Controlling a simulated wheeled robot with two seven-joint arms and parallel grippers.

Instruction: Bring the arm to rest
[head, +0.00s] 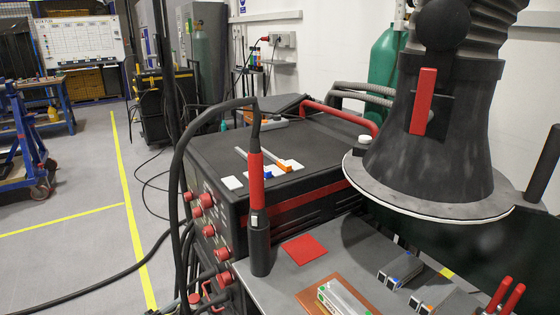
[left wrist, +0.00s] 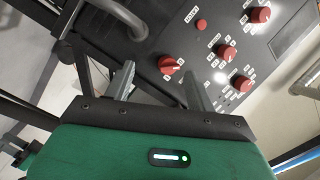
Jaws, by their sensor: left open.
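In the left wrist view my left gripper (left wrist: 160,82) is open, with its two grey fingers apart and nothing between them. The fingers point towards a dark control panel (left wrist: 190,35). A red knob (left wrist: 171,66) on that panel shows just beyond the gap between the fingers, nearer the right finger; I cannot tell how far away it is. Neither of my grippers can be made out in the head view. In the head view the front of the welding machine (head: 203,190) carries several red knobs.
A torch with a red handle (head: 256,180) stands in a black holder on a grey bench. A fume extraction hood (head: 425,150) hangs over the bench at right. Metal parts (head: 345,297) lie below it.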

